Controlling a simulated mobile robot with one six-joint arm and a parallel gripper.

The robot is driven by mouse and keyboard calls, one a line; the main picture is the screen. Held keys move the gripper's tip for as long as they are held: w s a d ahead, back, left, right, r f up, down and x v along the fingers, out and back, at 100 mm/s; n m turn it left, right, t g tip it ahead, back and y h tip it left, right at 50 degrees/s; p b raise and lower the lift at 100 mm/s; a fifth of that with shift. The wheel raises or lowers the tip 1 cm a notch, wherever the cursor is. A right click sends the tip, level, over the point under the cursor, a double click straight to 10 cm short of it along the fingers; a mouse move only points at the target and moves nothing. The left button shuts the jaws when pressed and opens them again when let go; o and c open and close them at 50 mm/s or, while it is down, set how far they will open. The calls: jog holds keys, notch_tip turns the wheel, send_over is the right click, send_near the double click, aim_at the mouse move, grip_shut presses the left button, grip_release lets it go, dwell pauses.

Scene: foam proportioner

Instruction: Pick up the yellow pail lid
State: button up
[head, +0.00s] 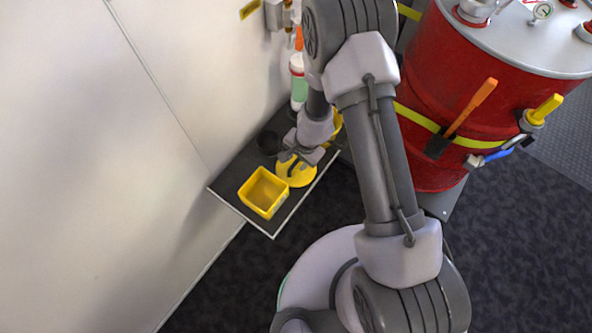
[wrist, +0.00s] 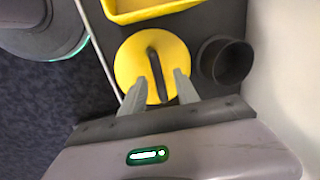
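The yellow pail lid (wrist: 135,67) is a round yellow disc with a dark bar handle (wrist: 157,70) across its middle. It lies on the dark shelf, and in the head view the lid (head: 300,178) is partly covered by my gripper (head: 294,164). In the wrist view my gripper (wrist: 158,84) is open, with one finger on each side of the handle. A gap shows between each finger and the handle. I cannot tell how high the fingertips are above the lid.
A yellow square bin (head: 263,192) stands beside the lid near the shelf's (head: 229,188) front end. A dark cup (wrist: 226,61) stands close to the lid. A bottle (head: 298,82) stands farther back by the wall. A red drum (head: 470,90) is at the right.

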jog(key=shift+w+a+f, duration=0.1)
jog(key=shift+f, duration=0.6)
jog(key=shift+r, duration=0.1)
grip_shut()
